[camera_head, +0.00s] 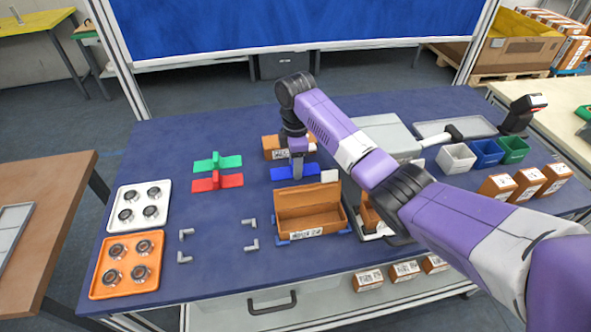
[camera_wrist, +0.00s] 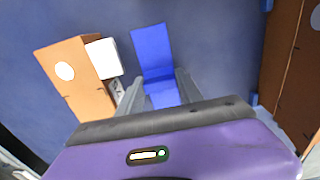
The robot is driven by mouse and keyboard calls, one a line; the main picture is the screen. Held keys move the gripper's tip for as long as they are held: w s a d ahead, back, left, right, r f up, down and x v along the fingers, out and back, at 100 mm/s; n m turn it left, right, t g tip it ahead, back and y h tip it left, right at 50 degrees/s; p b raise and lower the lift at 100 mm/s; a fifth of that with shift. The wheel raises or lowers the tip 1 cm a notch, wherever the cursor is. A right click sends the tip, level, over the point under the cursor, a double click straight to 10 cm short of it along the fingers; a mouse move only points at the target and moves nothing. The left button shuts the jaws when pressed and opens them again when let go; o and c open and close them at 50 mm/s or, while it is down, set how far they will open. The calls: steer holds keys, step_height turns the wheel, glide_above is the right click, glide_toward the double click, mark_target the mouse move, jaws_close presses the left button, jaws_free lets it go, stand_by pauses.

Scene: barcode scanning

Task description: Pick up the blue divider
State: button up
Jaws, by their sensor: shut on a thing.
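The blue divider (camera_head: 283,173) lies on the blue table just behind the open brown box. In the wrist view the blue divider (camera_wrist: 152,50) reaches up from between my fingers. My gripper (camera_head: 298,172) points down at the divider and is shut on it. It also shows in the wrist view (camera_wrist: 160,88), with a grey finger on each side of the divider. The part of the divider low between the fingers is partly hidden. I cannot tell whether the divider is clear of the table.
White, blue and green bins (camera_head: 457,158) stand to the right.

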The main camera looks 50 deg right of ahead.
step_height(320, 180, up, 20)
steer(key=p, duration=0.5)
stand_by(0.3)
